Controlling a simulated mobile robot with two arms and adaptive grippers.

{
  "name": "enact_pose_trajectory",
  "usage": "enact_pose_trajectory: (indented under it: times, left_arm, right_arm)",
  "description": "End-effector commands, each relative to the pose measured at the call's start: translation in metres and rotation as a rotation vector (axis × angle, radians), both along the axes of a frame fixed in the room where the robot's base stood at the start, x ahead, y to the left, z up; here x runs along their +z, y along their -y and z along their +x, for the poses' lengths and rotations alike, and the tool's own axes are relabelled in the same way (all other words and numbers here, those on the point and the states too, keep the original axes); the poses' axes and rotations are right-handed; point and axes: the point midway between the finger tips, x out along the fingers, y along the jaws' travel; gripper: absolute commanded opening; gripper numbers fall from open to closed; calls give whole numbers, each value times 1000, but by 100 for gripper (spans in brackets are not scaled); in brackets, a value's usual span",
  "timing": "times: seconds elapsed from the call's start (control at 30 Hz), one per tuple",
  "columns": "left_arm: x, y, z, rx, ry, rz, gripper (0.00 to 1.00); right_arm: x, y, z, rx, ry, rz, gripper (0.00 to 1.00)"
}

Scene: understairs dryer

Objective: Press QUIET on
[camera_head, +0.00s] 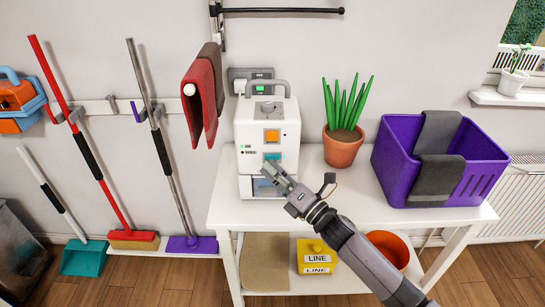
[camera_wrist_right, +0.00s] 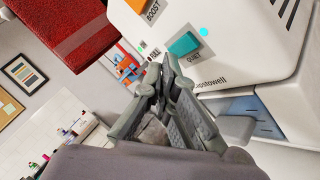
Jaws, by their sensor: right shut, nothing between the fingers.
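The white appliance (camera_head: 248,118) stands on the white table against the wall. Its teal QUIET button (camera_head: 272,156) is on the front, below an orange button (camera_head: 272,136). In the wrist view the QUIET button (camera_wrist_right: 184,44) sits above its label, with a bright cyan dot beside it. The orange BOOST button (camera_wrist_right: 130,5) is at the top edge. My right gripper (camera_head: 268,167) is shut and empty, in front of the appliance just below the QUIET button. Its fingertips (camera_wrist_right: 167,68) look close to the button; I cannot tell if they touch. My left gripper is not in view.
A potted plant (camera_head: 342,150) and a purple basket (camera_head: 400,172) with a grey cloth stand right of the appliance. A red towel (camera_head: 200,100) hangs at its left. A yellow LINE box (camera_head: 314,256) and an orange bowl are on the lower shelf.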

Motion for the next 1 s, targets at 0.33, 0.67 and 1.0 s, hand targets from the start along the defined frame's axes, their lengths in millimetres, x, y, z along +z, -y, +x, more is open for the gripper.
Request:
enact_pose_trajectory:
  times: [0.33,0.67,1.0]
  left_arm:
    - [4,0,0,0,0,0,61]
    - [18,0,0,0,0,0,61]
    - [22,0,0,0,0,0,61]
  right_arm:
    - [0,0,-7,0,-2,1,0]
    - [1,0,-40,-1,-3,0,0]
    - [0,0,-60,-1,-1,-1,0]
